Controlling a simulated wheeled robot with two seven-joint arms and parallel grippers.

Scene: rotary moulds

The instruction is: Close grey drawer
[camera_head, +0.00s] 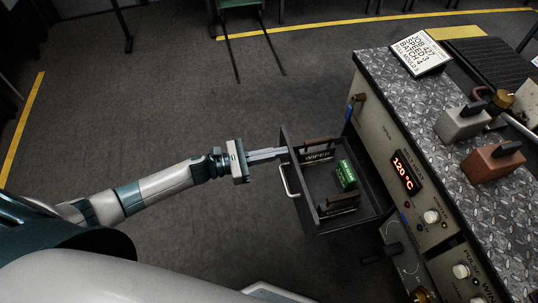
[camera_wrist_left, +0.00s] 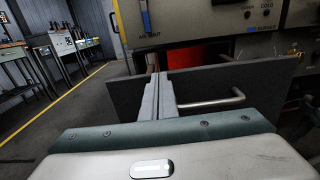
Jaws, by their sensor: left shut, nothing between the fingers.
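The grey drawer (camera_head: 372,215) is pulled out of the machine in the head view, with a brown-handled wiper (camera_head: 318,156) and a green box (camera_head: 346,175) inside. Its front panel carries a silver bar handle (camera_head: 288,182). My left gripper (camera_head: 284,152) is shut and empty, with its fingertips at the front panel near its far end, beside the handle. In the left wrist view the closed fingers (camera_wrist_left: 157,90) reach the drawer front (camera_wrist_left: 215,82), left of the handle (camera_wrist_left: 238,97); I cannot tell whether they touch it. My right gripper is not in view.
The machine (camera_head: 375,120) stands at the right, with a 120 °C display (camera_head: 407,172), knobs and a diamond-plate top. A sign (camera_head: 420,53), a grey block (camera_head: 461,123) and a red-brown block (camera_head: 493,160) sit on it. The floor left of the drawer is clear.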

